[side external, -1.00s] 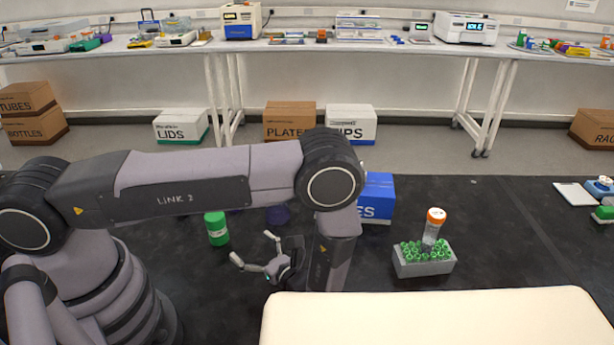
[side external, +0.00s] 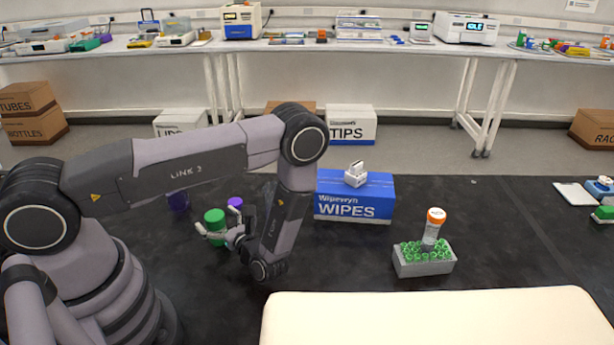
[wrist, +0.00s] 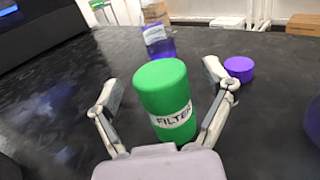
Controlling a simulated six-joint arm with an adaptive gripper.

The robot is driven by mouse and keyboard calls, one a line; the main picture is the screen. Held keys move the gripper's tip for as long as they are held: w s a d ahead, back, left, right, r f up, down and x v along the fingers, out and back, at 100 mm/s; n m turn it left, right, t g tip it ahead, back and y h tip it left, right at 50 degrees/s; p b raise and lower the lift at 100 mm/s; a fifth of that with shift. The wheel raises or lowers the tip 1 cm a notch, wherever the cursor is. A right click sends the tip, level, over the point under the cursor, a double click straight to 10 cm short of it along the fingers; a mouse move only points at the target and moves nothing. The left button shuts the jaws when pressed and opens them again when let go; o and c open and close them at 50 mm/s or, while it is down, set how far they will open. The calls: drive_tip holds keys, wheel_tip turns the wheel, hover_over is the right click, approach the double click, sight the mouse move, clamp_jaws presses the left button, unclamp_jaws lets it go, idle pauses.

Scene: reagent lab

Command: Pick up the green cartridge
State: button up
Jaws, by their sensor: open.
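The green cartridge (side external: 214,222) stands upright on the dark table, left of the middle in the side view. In the wrist view the green cartridge (wrist: 163,88) is close and central, with a white label reading FILTER. My gripper (side external: 219,222) is low beside it and comes from the right in the side view. In the wrist view my gripper (wrist: 165,92) is open, with one finger on each side of the cartridge. A small gap shows between the cartridge and each finger. The cartridge's lower part is partly hidden by the gripper.
A purple-capped item (wrist: 239,69) stands just right of the cartridge in the wrist view; another purple item (wrist: 160,45) is behind. A blue wipes box (side external: 353,196) stands right of my arm. A grey rack (side external: 424,262) of green-topped tubes holds an orange-capped bottle (side external: 433,228).

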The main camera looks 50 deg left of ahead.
drive_tip(key=shift+a, duration=0.3)
drive_tip(key=c, duration=1.3)
